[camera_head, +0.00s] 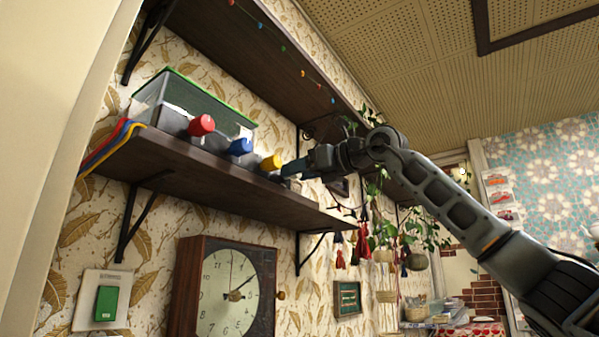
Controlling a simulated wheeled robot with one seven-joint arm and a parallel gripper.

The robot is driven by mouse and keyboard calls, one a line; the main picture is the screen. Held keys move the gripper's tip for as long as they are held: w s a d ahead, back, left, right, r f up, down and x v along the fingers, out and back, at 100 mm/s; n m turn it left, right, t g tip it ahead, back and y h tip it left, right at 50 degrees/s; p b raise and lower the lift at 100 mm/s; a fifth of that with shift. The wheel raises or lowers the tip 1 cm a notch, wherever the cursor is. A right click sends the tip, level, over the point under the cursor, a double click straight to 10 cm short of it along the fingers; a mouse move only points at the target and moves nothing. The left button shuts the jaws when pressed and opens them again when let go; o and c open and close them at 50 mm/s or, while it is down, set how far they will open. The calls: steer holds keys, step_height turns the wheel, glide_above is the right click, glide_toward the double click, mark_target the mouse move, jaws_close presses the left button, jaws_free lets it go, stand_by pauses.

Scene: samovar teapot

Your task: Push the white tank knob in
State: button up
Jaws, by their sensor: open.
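A glass tank (190,104) with a green rim stands on a brown wall shelf (215,172). Along its front are a red knob (201,125), a blue knob (240,147) and a yellow knob (271,162). I see no white knob; one could be hidden behind my gripper. My gripper (290,169) reaches in from the right, just right of the yellow knob, with its tip near the tank's right end. It is open, but its fingers show small and I cannot tell whether they touch anything.
An upper shelf (235,50) with a string of coloured lights hangs above. Trailing plants (425,230) and tassels (362,243) hang at right, close to my arm. A clock (228,292) and a green switch (106,303) are on the wall below. Red, yellow and blue strips (108,146) lie at the shelf's left end.

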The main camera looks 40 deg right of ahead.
steer(key=b+v, duration=0.2)
steer(key=v, duration=0.5)
steer(key=shift+s, duration=0.3)
